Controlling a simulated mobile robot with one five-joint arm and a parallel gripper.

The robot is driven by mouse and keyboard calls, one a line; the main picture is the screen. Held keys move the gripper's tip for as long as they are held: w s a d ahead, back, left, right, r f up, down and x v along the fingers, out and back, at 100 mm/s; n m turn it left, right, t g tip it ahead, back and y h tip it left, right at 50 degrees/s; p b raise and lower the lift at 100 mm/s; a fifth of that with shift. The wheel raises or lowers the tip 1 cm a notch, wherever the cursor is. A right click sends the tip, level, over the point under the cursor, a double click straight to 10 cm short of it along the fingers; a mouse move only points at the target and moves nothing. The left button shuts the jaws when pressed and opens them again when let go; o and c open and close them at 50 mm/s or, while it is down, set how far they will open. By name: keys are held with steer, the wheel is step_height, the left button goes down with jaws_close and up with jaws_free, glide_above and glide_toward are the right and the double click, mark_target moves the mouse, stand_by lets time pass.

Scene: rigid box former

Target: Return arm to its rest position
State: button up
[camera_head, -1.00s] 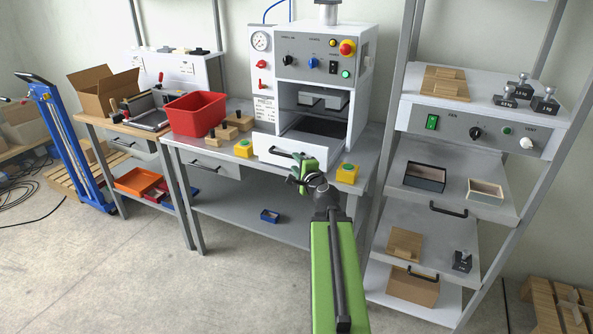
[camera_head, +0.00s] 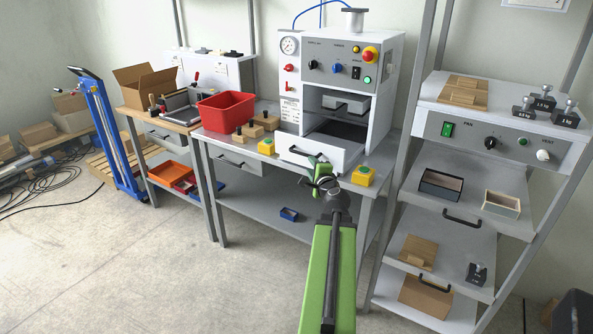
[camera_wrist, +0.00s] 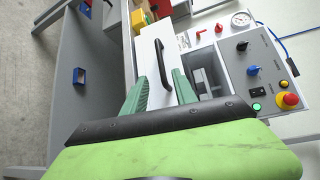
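My green arm reaches forward from the bottom of the head view. My gripper (camera_head: 316,164) is in front of the white drawer (camera_head: 326,152) of the box former (camera_head: 310,71). In the wrist view the two green fingers of my gripper (camera_wrist: 158,82) stand apart with nothing between their tips. The black drawer handle (camera_wrist: 163,66) shows beyond and between them, and it looks clear of the fingers. The drawer stands out from the machine. The arm is extended, not folded.
Yellow button boxes (camera_head: 362,176) flank the drawer on the grey table (camera_head: 208,138). A red bin (camera_head: 227,110) and wooden pieces stand to the left. A shelf rack (camera_head: 470,209) stands close on the right. The floor (camera_head: 120,265) at the lower left is clear.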

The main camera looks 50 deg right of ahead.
steer(key=shift+s+d, duration=0.1)
steer(key=shift+s, duration=0.15)
steer(key=shift+d, duration=0.1)
steer(key=shift+w, duration=0.1)
